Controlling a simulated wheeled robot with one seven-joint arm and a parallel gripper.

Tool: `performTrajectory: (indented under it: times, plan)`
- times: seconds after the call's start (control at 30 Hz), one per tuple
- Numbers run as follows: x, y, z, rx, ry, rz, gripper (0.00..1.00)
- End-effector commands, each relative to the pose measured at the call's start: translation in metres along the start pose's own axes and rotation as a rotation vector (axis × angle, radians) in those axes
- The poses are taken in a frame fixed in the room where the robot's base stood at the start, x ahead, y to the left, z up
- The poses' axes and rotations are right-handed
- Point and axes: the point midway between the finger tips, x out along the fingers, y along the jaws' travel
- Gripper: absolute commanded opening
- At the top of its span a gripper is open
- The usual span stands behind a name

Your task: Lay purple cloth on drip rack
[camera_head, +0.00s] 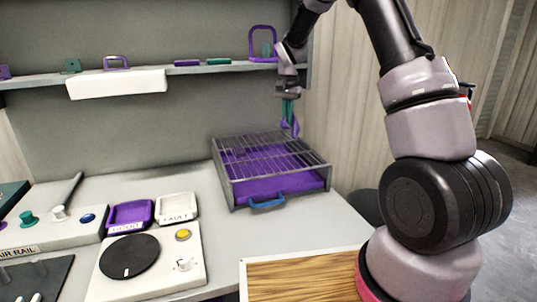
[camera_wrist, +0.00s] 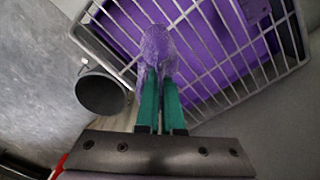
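The purple cloth (camera_head: 290,128) hangs bunched and narrow below my gripper (camera_head: 289,105). In the wrist view the cloth (camera_wrist: 156,50) sticks out past the green fingertips of my gripper (camera_wrist: 160,80), which are close together on it. The drip rack (camera_head: 268,165) is a wire grid over a purple tray in a grey frame with a blue handle at its front. My gripper and the cloth are above its back right part. In the wrist view the rack's white bars (camera_wrist: 215,50) lie behind the cloth. The cloth appears to be clear of the bars.
A shelf (camera_head: 225,69) with purple and green items and a white panel runs along the back wall. Left of the rack are a purple tray (camera_head: 130,214), a white tray (camera_head: 176,207) and a panel with a black dial (camera_head: 128,257). A wooden surface (camera_head: 300,278) is in front.

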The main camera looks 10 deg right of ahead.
Motion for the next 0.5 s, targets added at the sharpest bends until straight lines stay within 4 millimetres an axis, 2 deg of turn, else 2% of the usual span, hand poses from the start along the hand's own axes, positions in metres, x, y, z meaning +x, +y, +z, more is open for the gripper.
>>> performTrajectory:
  times: [0.03, 0.2, 0.5]
  plan:
    - [0.008, 0.001, 0.001, 0.000, -0.003, 0.002, 0.00]
    - [0.023, 0.000, 0.000, 0.000, 0.000, 0.001, 0.00]
    - [0.027, 0.000, 0.000, 0.000, 0.000, 0.000, 0.00]
